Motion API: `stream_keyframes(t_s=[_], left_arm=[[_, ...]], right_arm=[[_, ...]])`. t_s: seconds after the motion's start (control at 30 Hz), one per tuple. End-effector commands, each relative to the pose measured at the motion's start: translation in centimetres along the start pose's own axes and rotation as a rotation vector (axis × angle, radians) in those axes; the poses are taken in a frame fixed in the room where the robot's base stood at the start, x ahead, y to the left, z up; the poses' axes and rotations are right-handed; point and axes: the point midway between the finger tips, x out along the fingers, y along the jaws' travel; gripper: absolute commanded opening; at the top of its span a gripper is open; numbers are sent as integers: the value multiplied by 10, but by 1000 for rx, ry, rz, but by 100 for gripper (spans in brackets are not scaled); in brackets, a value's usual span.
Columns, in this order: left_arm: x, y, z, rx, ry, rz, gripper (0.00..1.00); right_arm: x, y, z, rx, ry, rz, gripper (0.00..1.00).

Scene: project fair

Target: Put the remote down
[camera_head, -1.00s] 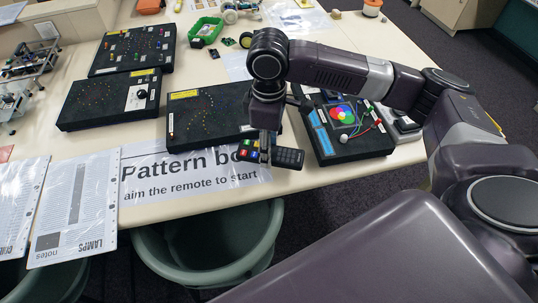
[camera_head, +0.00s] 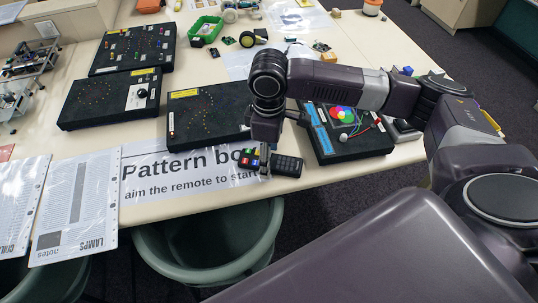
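The remote (camera_head: 288,166) is dark, with coloured buttons at its left end and a keypad at its right end. My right gripper (camera_head: 264,160) comes down from above and is shut around the middle of the remote. The remote is over the right part of the white "Pattern box" sign (camera_head: 160,178), near the table's front edge. I cannot tell whether it touches the sign or table. The arm and gripper hide part of the sign's lettering. My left gripper is not in view.
Black boxes with lights (camera_head: 205,112) stand behind the sign. A box with a colour wheel (camera_head: 335,140) is just right of the gripper. Printed notes (camera_head: 75,205) lie at left. A green bin (camera_head: 210,245) is below the table edge (camera_head: 190,210).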

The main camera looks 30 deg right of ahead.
Motion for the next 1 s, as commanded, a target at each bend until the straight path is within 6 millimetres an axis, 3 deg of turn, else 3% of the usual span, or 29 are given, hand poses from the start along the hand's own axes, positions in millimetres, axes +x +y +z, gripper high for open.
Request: stream_keyframes(t_s=[0.13,0.27,0.7,1.0], left_arm=[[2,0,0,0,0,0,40],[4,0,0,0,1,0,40],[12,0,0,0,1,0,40],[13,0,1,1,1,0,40]], right_arm=[[-2,1,0,0,1,2,59],[-17,1,-1,0,4,2,59],[-105,1,-1,0,3,2,59],[-123,0,0,1,0,0,59]])
